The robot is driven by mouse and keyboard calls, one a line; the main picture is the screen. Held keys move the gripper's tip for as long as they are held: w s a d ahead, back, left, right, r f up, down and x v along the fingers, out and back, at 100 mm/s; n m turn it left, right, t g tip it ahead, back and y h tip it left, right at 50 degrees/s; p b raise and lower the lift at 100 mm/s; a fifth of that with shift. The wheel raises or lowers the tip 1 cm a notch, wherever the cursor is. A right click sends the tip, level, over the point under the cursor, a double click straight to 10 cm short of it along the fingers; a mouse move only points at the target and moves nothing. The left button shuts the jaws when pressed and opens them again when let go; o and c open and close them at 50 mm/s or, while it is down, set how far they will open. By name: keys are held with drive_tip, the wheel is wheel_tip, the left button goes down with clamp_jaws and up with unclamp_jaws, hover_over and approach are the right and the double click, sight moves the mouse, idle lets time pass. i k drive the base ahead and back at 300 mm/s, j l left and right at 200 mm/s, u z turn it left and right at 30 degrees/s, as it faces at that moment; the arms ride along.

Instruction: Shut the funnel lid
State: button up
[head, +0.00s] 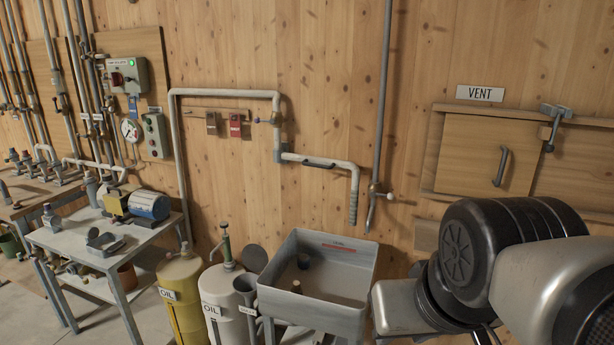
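A small dark grey funnel (244,284) stands between the white oil drum and the grey bin, in the lower middle of the head view. A round dark disc, which looks like the funnel lid (255,258), stands raised behind the funnel's mouth, so the lid appears open. The funnel's hinge is too small to make out. My arm comes in from the lower right, well to the right of the funnel and beyond the bin. My gripper's fingers do not show.
A grey open bin (318,309) stands right beside the funnel, between it and my arm. A pipe (320,163) runs along the wall above.

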sight(255, 258)
drive_tip(key=i+j, duration=1.4)
drive_tip(key=i+j+u, duration=0.05)
drive_tip(key=i, duration=0.05)
